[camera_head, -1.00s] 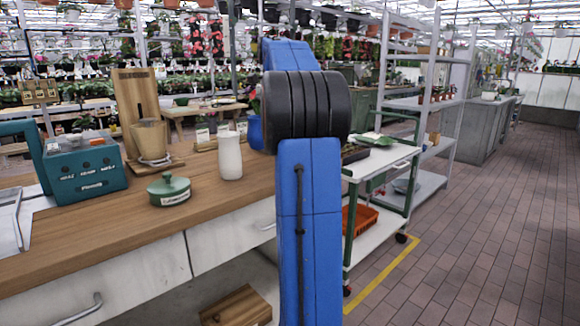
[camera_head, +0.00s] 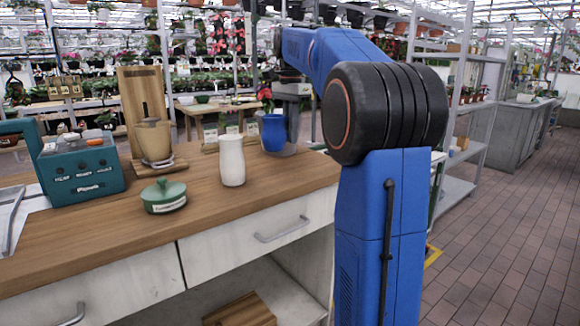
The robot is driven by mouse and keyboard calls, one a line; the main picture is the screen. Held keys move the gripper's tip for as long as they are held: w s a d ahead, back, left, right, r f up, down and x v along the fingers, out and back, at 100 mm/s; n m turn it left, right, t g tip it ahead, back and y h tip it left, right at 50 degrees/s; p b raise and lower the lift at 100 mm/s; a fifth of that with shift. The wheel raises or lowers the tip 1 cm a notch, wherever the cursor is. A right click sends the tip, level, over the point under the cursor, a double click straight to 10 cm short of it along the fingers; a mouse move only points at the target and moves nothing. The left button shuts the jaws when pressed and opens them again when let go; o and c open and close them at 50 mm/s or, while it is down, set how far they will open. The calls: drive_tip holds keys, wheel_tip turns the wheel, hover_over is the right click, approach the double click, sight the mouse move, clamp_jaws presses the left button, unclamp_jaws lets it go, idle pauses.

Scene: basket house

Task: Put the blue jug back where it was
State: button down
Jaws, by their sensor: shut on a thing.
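The blue jug (camera_head: 272,133) is at the far right part of the wooden counter (camera_head: 100,232), behind and right of a white vase (camera_head: 231,160). My gripper (camera_head: 288,120) comes down at the jug's right side and is shut on it. The fingertips are small and partly hidden, so the exact grip does not show. The jug looks upright. I cannot tell whether its base touches the counter.
A green lidded pot (camera_head: 164,197), a teal box (camera_head: 82,172) and a brown cup (camera_head: 154,141) by a wooden board stand on the counter's left half. The white vase is the nearest obstacle to the jug. Bare counter lies in front of it.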

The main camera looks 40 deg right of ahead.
drive_tip(key=shift+f, duration=4.1)
drive_tip(key=c, duration=1.8)
unclamp_jaws()
drive_tip(key=shift+f, duration=0.1)
wheel_tip(320, 180, up, 12)
drive_tip(key=shift+r, duration=0.15)
